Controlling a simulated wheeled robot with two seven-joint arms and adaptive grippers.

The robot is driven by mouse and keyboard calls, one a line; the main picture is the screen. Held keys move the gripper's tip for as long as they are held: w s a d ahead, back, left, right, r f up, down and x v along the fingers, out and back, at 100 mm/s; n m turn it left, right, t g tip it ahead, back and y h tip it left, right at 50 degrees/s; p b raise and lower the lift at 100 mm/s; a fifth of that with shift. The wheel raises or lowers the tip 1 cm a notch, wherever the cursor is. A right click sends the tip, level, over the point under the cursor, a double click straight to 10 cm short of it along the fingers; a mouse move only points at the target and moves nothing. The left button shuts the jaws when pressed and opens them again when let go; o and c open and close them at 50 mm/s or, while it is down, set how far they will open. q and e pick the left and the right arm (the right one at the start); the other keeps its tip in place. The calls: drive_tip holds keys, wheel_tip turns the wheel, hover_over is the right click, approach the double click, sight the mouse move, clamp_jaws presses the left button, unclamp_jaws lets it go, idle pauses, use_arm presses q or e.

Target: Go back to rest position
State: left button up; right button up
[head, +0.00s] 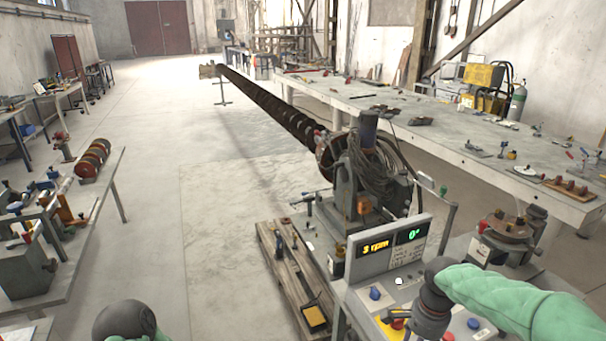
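My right arm comes in from the right in a green sleeve and bends down at a dark wrist joint. The dark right gripper (430,318) hangs over the lower part of the control panel (352,277). Its fingertips are not clear, so I cannot tell whether it is open or shut. Of my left arm, only a dark rounded joint and a bit of green sleeve show at the bottom left; the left gripper is out of the picture. The panel's displays (391,241) read "3 rpm" and "0°". A blue button (375,293) and a white button (398,281) show.
The positioner (358,185) stands behind the panel, with a long auger (265,100) running away from it. A wooden pallet (290,270) lies left of the panel. A long workbench (450,140) stands right, a tool table (75,235) left.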

drive_tip(key=s+a+f+n+y, duration=0.1)
drive_tip(key=s+a+f+n, duration=0.3)
drive_tip(key=f, duration=0.6)
drive_tip(key=w+a+f+n+y, duration=0.1)
drive_tip(key=a+f+y, duration=0.1)
drive_tip(key=a+f, duration=0.55)
drive_tip(key=s+a+f+n, duration=0.2)
drive_tip(key=s+f, duration=0.5)
drive_tip(key=s+a+f+n, duration=0.3)
drive_tip(key=s+f, duration=0.4)
drive_tip(key=shift+a+f+y, duration=0.3)
drive_tip(key=shift+a+f, duration=0.05)
drive_tip(key=shift+f, duration=0.05)
drive_tip(key=shift+s, duration=0.1)
